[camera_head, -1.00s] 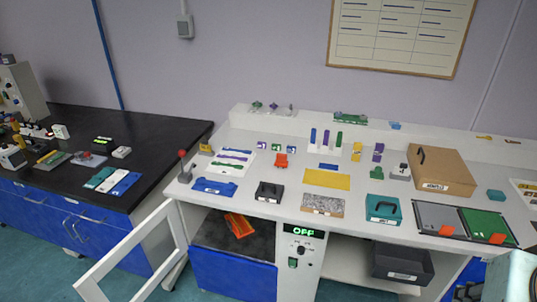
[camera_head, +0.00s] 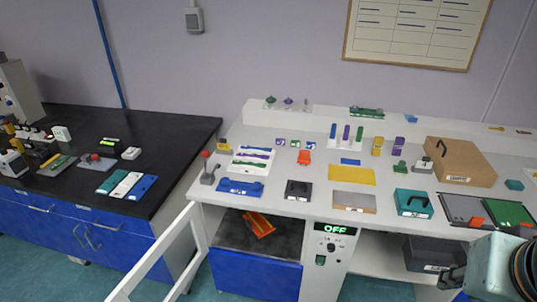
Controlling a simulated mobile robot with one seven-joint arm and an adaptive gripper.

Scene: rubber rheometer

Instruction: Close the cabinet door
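The cabinet door (camera_head: 154,267) is a white open frame at the lower left. It stands swung open toward me, joined near the left front corner of the white workbench, and its lower part is cut off by the picture edge. The cabinet opening (camera_head: 226,228) shows a dark shelf with an orange object (camera_head: 259,225) on it, above a blue panel (camera_head: 256,276). My gripper (camera_head: 452,279) shows only as dark parts at the lower right, beside my pale arm link. It is well to the right of the door and apart from it. Its fingertips are not clear.
The white workbench (camera_head: 310,150) carries several small items, a cardboard box (camera_head: 460,162) and a red-knobbed lever (camera_head: 207,168) at its left corner. A control panel (camera_head: 327,246) reads OFF. A black bench (camera_head: 150,165) stands left. A dark bin (camera_head: 427,255) sits under the right side.

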